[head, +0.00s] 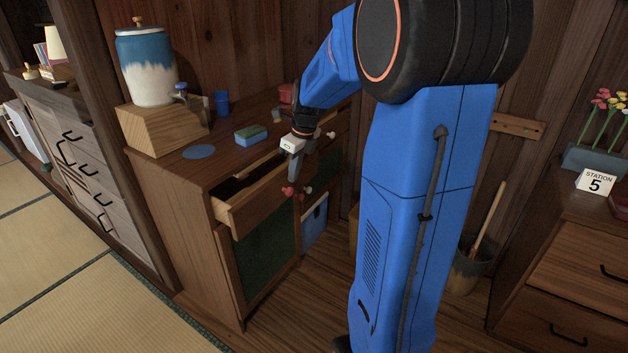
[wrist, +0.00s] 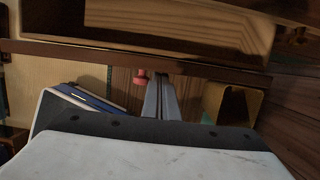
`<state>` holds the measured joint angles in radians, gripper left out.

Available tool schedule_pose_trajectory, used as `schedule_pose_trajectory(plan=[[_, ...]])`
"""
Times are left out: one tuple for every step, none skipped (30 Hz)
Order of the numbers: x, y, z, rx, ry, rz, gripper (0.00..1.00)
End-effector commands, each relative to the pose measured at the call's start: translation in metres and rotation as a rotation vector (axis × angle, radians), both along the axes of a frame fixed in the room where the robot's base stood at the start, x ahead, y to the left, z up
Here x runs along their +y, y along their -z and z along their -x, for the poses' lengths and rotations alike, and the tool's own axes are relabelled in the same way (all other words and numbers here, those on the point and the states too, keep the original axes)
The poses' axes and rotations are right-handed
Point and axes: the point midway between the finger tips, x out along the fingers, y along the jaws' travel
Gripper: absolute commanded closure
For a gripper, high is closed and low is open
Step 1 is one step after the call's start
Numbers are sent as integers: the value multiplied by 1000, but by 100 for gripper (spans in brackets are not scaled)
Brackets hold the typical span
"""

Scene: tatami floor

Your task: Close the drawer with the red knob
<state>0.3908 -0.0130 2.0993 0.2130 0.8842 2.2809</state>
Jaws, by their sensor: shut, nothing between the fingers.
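The wooden drawer (head: 262,204) of the cabinet is pulled open, its dark inside showing in the head view. A red knob (head: 289,191) shows at the right part of its front, just below my gripper (head: 293,172). My gripper is shut and empty, pointing down close to the drawer front; I cannot tell whether it touches. In the wrist view the shut fingers (wrist: 161,98) are beside a red knob (wrist: 140,77), and a light wooden drawer box (wrist: 180,30) spans the top.
On the cabinet top (head: 222,165) stand a blue-white jar (head: 147,70) on a wooden block, a sponge (head: 250,135) and cups. A blue bin (head: 314,222) sits below. Tatami floor (head: 90,305) is clear at left.

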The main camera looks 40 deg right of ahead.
Motion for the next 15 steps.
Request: schedule_pose_trajectory(plan=[[5,1,-13,0,-4,-1,100],[8,0,-20,0,-4,0,100],[11,0,-28,0,-4,0,100],[13,1,-34,0,-2,0,100],[15,0,-40,0,-3,0,100],[17,0,-47,0,-3,0,100],[19,0,-52,0,-2,0,100],[20,0,-57,0,-2,0,100],[22,0,-62,0,-2,0,100],[24,0,-66,0,-3,1,100],[25,0,-69,0,-2,0,100],[27,0,-73,0,-1,0,100],[27,0,-76,0,-1,0,100],[28,0,-78,0,0,0,100],[29,0,-81,0,0,0,100]])
